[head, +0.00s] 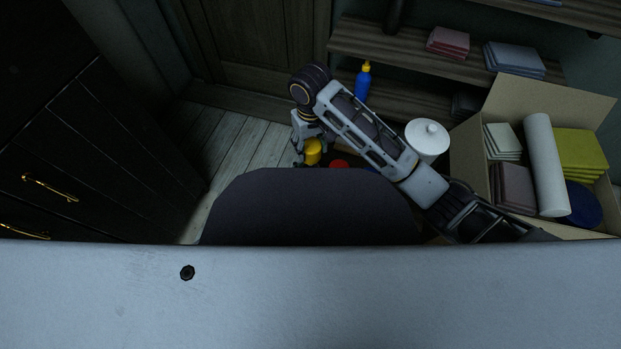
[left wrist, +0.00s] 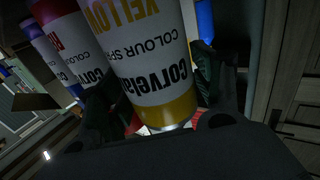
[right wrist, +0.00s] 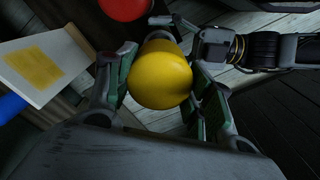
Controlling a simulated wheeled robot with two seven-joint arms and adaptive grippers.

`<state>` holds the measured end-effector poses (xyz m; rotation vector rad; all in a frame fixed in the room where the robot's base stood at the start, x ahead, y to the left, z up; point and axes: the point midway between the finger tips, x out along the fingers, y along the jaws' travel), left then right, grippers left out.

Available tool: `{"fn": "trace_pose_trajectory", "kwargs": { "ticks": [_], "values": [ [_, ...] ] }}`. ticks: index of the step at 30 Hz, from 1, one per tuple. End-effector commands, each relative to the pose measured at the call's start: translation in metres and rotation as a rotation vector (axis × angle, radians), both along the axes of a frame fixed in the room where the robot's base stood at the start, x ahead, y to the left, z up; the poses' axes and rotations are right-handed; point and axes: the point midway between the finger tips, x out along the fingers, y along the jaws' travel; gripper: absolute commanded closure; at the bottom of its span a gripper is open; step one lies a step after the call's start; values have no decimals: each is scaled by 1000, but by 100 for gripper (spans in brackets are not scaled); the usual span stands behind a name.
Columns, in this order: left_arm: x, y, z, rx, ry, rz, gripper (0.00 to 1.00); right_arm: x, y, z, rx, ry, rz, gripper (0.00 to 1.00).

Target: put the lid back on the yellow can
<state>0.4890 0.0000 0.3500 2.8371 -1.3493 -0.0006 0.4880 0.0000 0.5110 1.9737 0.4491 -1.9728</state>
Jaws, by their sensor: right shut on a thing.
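The yellow can (left wrist: 150,62), a white spray can marked "YELLOW", stands between my left gripper's fingers (left wrist: 160,95) in the left wrist view. Whether they press on it is too dark to tell. My right gripper (right wrist: 163,85) is shut on the yellow lid (right wrist: 160,75), a smooth round cap seen from above. The lid also shows in the head view (head: 313,151), beneath my right gripper (head: 311,140). In the right wrist view my left gripper (right wrist: 208,50) is just beyond the lid. The lid hides the can's top, so I cannot tell whether they touch.
A red-capped can (right wrist: 125,5) stands close by; a similar can (left wrist: 65,40) shows in the left wrist view. A blue bottle (head: 362,84), a white lidded pot (head: 427,138) and an open cardboard box (head: 472,150) are to the right. Black cabinets (head: 95,140) flank the left.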

Motion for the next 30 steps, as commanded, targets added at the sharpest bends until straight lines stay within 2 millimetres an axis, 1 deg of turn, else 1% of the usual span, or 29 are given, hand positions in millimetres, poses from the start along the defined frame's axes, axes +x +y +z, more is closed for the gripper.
{"fn": "trace_pose_trajectory", "kwargs": {
  "ticks": [1,9,11,14,17,30],
  "values": [
    [0,0,0,0,0,0,46,0,0,0,0,0,0,60],
    [0,0,0,0,0,0,80,0,0,0,0,0,0,60],
    [0,0,0,0,0,0,88,0,0,0,0,0,0,60],
    [0,0,0,0,0,0,88,0,0,-1,0,0,0,60],
    [0,0,0,0,0,0,88,0,0,-7,-1,2,-1,60],
    [0,0,0,0,0,0,88,-1,0,-45,-1,2,0,60]
  ]
}}
